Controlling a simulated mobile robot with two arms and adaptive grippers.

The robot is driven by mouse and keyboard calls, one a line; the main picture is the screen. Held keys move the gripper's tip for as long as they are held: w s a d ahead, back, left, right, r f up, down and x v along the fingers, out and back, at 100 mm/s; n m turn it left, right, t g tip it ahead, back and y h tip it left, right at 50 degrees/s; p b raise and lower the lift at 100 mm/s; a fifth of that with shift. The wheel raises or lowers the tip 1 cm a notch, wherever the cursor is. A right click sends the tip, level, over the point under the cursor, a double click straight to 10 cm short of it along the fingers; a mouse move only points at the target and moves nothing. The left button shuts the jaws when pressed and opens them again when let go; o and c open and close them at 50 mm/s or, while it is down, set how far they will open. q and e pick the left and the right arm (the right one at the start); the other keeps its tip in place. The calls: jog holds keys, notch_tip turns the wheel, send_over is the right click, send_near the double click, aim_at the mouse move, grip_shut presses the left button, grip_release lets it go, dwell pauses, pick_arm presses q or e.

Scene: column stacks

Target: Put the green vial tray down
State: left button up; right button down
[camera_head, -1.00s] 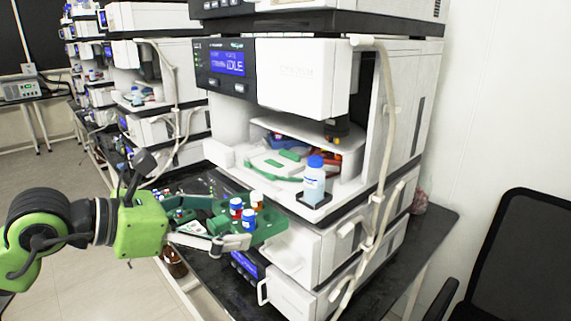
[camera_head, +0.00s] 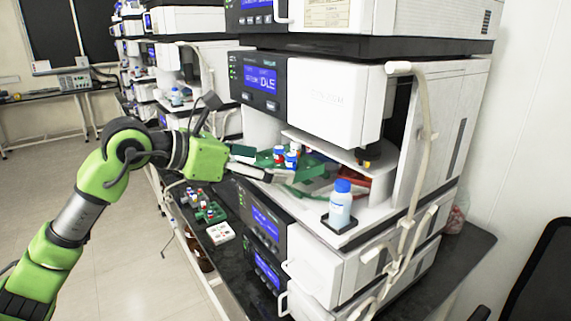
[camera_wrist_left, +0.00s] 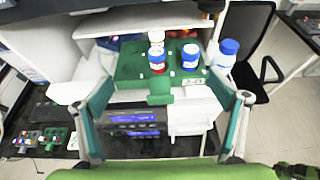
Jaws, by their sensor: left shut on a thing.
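My left gripper (camera_head: 268,173) is shut on the tray from the left. In the left wrist view the tray (camera_wrist_left: 130,68) looks upright, with its handle (camera_wrist_left: 160,92) toward me between the fingers (camera_wrist_left: 160,100). I cannot tell whether the tray's underside touches anything. My right gripper is not in view.
A blue-capped bottle (camera_head: 340,206) stands in a black holder at the bay's front right. A hose (camera_head: 414,170) runs down the instrument's front. Another green tray with vials (camera_head: 209,212) and a white box (camera_head: 220,233) lie on the black bench lower left.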

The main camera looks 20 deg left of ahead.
pick_arm(q)
jog(key=w+p, duration=0.1)
jog(key=w, duration=0.1)
jog(key=w+d+p, duration=0.1)
jog(key=w, duration=0.2)
jog(key=w+p, duration=0.1)
jog(key=w, duration=0.2)
jog(key=shift+w+d+r, duration=0.15)
jog(key=shift+w+f, duration=0.1)
jog(key=shift+f, duration=0.3)
jog(key=shift+f+p, duration=0.7)
jog(key=shift+f, duration=0.8)
notch_tip(320, 180, down, 3)
jog(key=shift+r+p, duration=0.15)
jog(key=shift+p, duration=0.85)
jog(key=shift+w+f, duration=0.1)
jog(key=shift+f, duration=0.25)
jog(key=o, duration=1)
jog(key=shift+f, duration=0.1)
